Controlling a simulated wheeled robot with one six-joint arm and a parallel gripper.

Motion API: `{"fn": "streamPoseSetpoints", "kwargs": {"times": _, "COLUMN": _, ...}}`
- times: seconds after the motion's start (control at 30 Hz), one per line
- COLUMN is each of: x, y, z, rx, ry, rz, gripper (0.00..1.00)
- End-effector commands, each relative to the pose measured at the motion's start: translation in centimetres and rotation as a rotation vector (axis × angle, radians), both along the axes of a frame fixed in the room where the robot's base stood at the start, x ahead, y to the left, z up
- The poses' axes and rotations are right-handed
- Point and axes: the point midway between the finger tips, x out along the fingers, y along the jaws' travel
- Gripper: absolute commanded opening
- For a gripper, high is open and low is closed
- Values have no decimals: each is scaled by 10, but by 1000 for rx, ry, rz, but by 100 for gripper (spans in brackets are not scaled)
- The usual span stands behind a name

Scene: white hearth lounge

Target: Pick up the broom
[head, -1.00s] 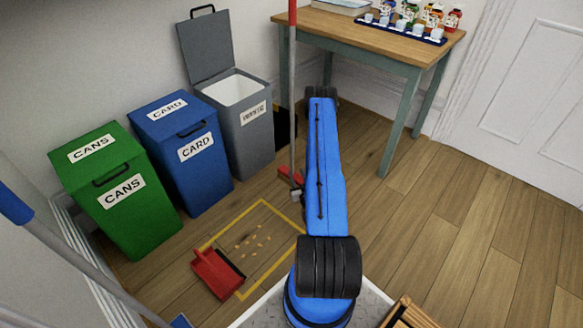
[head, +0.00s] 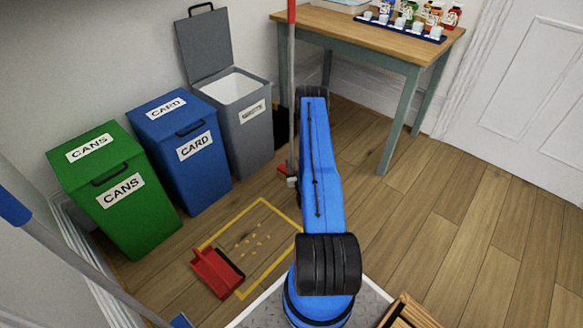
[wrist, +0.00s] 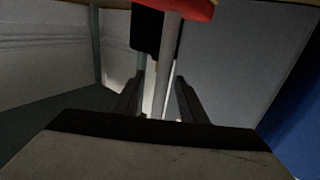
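The broom has a thin grey pole (head: 291,95) with a red grip at its upper end, cut by the top edge of the head view. It stands upright beside the grey bin. A bit of its red head (head: 284,170) shows at the floor, beside my arm. In the wrist view, the pole (wrist: 168,55) runs down from the red head (wrist: 190,8) to between the fingers of my gripper (wrist: 160,98). The fingers stand apart, with a gap at the pole's left. In the head view my arm hides most of the gripper.
Green (head: 120,190), blue (head: 180,150) and grey (head: 245,130) bins line the wall. A wooden table (head: 370,40) stands behind the broom. A red dustpan (head: 217,273) lies by a yellow floor outline. A blue-gripped pole (head: 70,255) crosses the left. Floor at right is clear.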

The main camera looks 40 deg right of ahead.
Motion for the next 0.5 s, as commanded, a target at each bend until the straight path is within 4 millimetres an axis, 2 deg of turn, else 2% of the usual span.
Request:
{"fn": "streamPoseSetpoints", "kwargs": {"times": 0.27, "x": 12, "y": -6, "z": 0, "rx": -1, "ry": 0, "rz": 0, "gripper": 39}}
{"fn": "streamPoseSetpoints", "kwargs": {"times": 0.5, "x": 39, "y": -18, "z": -1, "rx": -1, "ry": 0, "rz": 1, "gripper": 39}}
